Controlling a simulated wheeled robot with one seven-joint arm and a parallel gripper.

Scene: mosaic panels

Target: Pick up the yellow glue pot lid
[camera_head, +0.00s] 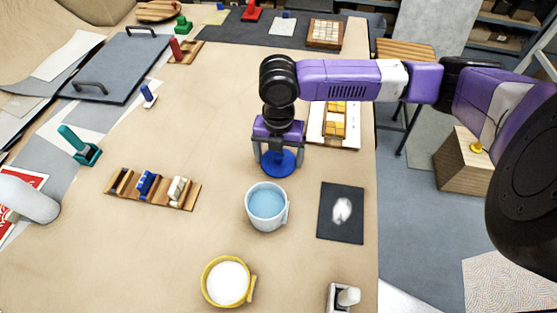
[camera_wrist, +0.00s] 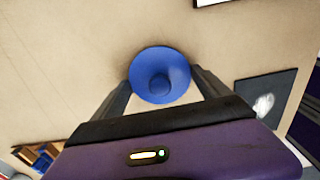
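A yellow pot (camera_head: 228,281) with a handle and white contents stands uncovered at the bottom of the head view. A small yellow piece (camera_head: 477,147) that could be the yellow lid sits on a wooden block at the right, beyond the table; it is too small to be sure. My gripper (camera_head: 277,164) points down over the table, with its fingers apart on both sides of a round blue lid (camera_wrist: 160,75) with a central knob. I cannot tell whether the fingers touch its rim. No yellow lid shows in the wrist view.
A white mug (camera_head: 281,222) with blue contents stands just in front of the gripper. A dark mat (camera_head: 328,232) with a white patch lies to its right. A wooden rack (camera_head: 151,199) holds small pieces at left. The table between rack and gripper is clear.

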